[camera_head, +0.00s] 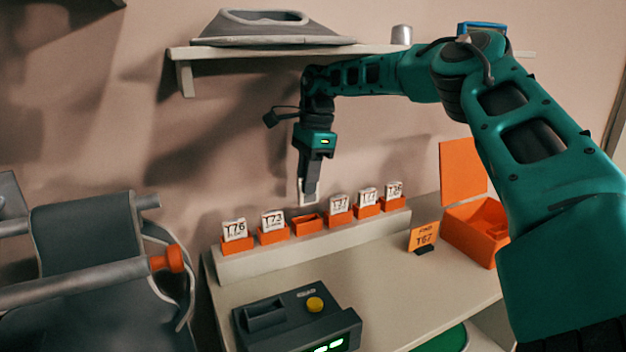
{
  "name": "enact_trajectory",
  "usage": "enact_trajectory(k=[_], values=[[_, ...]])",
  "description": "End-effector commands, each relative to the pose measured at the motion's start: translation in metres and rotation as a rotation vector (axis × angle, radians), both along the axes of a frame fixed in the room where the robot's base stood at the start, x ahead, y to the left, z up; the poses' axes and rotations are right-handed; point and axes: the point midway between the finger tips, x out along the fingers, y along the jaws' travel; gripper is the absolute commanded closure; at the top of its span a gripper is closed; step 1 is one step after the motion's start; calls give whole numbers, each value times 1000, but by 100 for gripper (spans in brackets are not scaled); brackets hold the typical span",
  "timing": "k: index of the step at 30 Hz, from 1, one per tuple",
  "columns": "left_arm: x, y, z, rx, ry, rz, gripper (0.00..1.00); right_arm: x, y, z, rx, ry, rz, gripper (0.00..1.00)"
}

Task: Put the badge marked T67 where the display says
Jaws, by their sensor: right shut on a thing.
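My right gripper (309,188) is shut on a small white badge (304,203), mostly hidden by the fingers; its marking cannot be read. It holds the badge just above an empty orange holder (307,224) in a row on a pale ledge. An orange card (423,238) reads "FIND T67". A dark device (295,315) with a yellow button, a slot and a green-lit display (330,345) sits at the table's front; the display text is not legible. My left gripper is out of view.
Other orange holders carry badges: T76 (235,230), T73 (272,220), and several to the right of the empty one. An open orange box (478,236) stands at the right. A shelf (290,52) overhangs behind. A grey chair-like frame (95,250) is at left.

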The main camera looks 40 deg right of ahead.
Motion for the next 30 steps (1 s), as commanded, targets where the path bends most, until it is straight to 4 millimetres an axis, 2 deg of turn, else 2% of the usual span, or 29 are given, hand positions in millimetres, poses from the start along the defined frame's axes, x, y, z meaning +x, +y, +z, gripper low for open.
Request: enact_trajectory(k=[5,30], values=[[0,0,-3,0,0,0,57,2,2,-2,-2,-5,4,100],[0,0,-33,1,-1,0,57,0,1,-45,-2,-2,1,100]])
